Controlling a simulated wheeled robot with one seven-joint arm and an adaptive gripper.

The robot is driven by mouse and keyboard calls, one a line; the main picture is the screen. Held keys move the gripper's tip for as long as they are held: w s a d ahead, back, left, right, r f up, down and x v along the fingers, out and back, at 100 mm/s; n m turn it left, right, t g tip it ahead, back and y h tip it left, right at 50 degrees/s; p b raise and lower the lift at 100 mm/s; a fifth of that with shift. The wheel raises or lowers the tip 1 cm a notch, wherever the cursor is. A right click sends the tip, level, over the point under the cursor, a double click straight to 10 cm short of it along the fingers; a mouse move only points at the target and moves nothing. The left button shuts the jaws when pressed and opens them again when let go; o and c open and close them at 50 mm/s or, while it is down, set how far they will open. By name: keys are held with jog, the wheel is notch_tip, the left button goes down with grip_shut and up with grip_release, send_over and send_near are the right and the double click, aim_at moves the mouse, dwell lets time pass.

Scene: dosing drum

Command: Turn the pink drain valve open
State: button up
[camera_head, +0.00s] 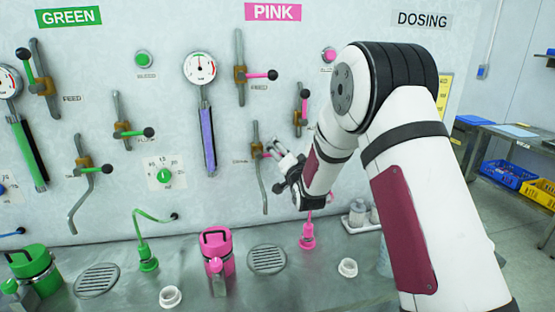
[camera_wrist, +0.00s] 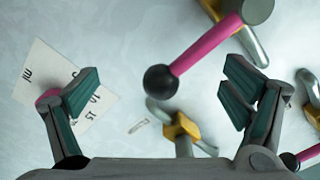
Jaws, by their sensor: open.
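The pink drain valve (camera_head: 257,148) is on the wall panel under the PINK sign, with a pipe curving down from it. In the wrist view, its pink lever (camera_wrist: 205,45) runs from a pivot at the upper right to a black ball knob (camera_wrist: 160,82). The lever stands crosswise to the pipe in the head view. My gripper (camera_head: 279,166) is beside the lever's knob end and partly covers it. In the wrist view, my gripper (camera_wrist: 163,92) is open, with the knob between its spread fingers and clear of both. The depth gap to the knob is unclear.
Another brass valve (camera_wrist: 180,125) is close below the knob in the wrist view. A pink-knobbed dial plate (camera_wrist: 35,70) lies behind the left finger. The pink feed valve (camera_head: 241,74) is above. A pink canister (camera_head: 215,250) stands on the metal counter below.

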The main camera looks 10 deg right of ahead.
jog(key=shift+r, duration=0.1)
dwell(0.5)
jog(key=shift+a+r, duration=0.35)
jog(key=shift+a, duration=0.05)
jog(key=shift+a+r+p, duration=0.15)
jog(key=shift+r+p, duration=0.2)
jog(key=shift+r, duration=0.8)
jog(key=shift+r, duration=0.15)
